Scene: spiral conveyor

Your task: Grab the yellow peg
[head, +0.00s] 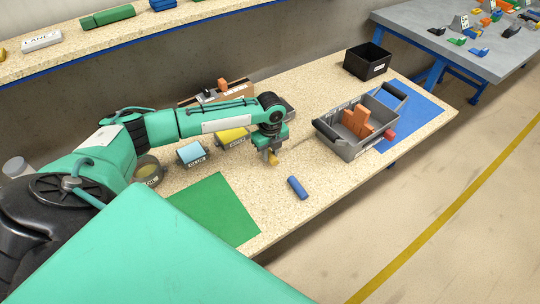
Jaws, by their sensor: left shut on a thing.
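My left arm reaches in from the left over the table, and its gripper (272,156) points down above the middle of the table. It is shut on the small yellow peg (274,160), whose lower end shows below the fingers. The rest of the peg is hidden by the gripper. I cannot tell whether the peg still touches the table. My right gripper is not in view.
A blue peg (297,187) lies near the front edge. Yellow (232,136) and light-blue (191,153) boxes stand left. The green mat (212,212) is clear.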

